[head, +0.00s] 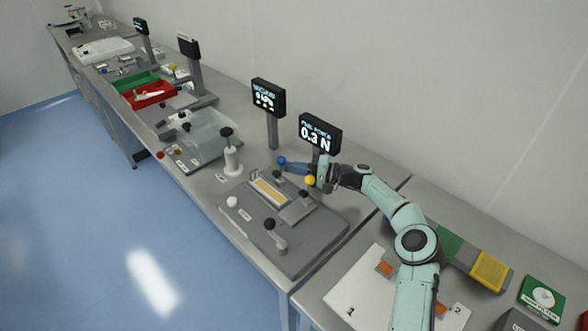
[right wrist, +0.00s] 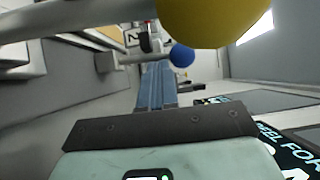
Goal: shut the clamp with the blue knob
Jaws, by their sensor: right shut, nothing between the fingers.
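The blue knob (head: 281,160) stands at the back left of the grey fixture plate (head: 308,253), on the arm of its small clamp. It also shows in the right wrist view (right wrist: 181,55), just past the fingertips and slightly to their right. My right gripper (head: 287,166) is shut and empty, its blue fingers reaching left close beside the knob. In the right wrist view the fingers (right wrist: 160,68) lie together. Whether they touch the knob or its arm I cannot tell. The clamp's lower part is partly hidden. My left gripper is not in view.
A yellow knob (head: 310,180) is close under my right gripper and looms large in the wrist view (right wrist: 207,15). A white knob (head: 232,202) and a black knob (head: 270,223) stand nearer the front. A display reading 0.3 N (head: 320,133) stands behind.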

